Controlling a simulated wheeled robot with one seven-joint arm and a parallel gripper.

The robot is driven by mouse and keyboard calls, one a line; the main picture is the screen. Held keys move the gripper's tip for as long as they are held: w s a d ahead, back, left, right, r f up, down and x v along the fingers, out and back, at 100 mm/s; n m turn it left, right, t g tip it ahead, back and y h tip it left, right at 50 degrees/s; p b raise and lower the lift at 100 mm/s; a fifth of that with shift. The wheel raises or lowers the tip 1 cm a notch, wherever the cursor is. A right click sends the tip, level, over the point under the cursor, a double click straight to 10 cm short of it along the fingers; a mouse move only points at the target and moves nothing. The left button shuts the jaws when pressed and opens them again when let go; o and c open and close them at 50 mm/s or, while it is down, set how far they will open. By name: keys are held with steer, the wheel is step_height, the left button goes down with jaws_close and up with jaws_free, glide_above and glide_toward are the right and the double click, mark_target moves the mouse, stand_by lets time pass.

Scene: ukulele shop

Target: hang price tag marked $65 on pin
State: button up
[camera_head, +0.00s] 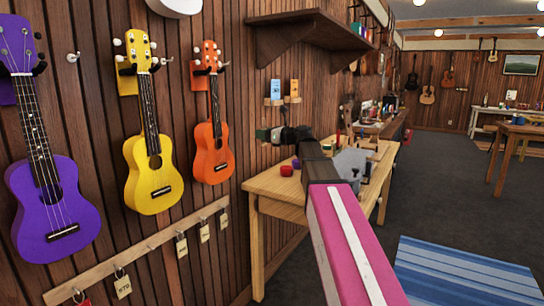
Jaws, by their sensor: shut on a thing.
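A wooden rail (100,276) with small pins runs along the wall below the ukuleles. Several pale tags hang on it, one (123,287) with dark figures that seem to read $70. Other tags (182,246) are too small to read. A bare pin (151,247) shows between the hanging tags. My gripper (271,134) is at the far end of my pink arm, near the wall and above a wooden table, to the right of the rail. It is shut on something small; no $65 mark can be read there.
Purple (50,205), yellow (153,170) and orange (211,150) ukuleles hang above the rail. A wooden table (280,188) stands right of the rail, with a red cup (286,171) on it. A dark shelf (300,30) juts out above. A blue rug (465,273) lies at right.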

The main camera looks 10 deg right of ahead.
glide_toward(220, 78)
steer(key=s+d+r, duration=0.1)
steer(key=s+d, duration=0.1)
steer(key=shift+a+r+m+t, duration=0.15)
steer(key=shift+r+m+t, duration=0.15)
steer(key=shift+t, duration=0.1)
steer(key=shift+w+a, duration=0.1)
steer(key=shift+f+x, duration=0.25)
steer(key=shift+x, duration=1.6)
steer(key=shift+f+x, duration=0.2)
steer(key=shift+x, duration=1.6)
steer(key=shift+w+a+f, duration=0.45)
steer(key=shift+a+f, duration=0.05)
steer(key=shift+f, duration=0.05)
steer(key=o, duration=1)
steer(key=shift+c, duration=0.2)
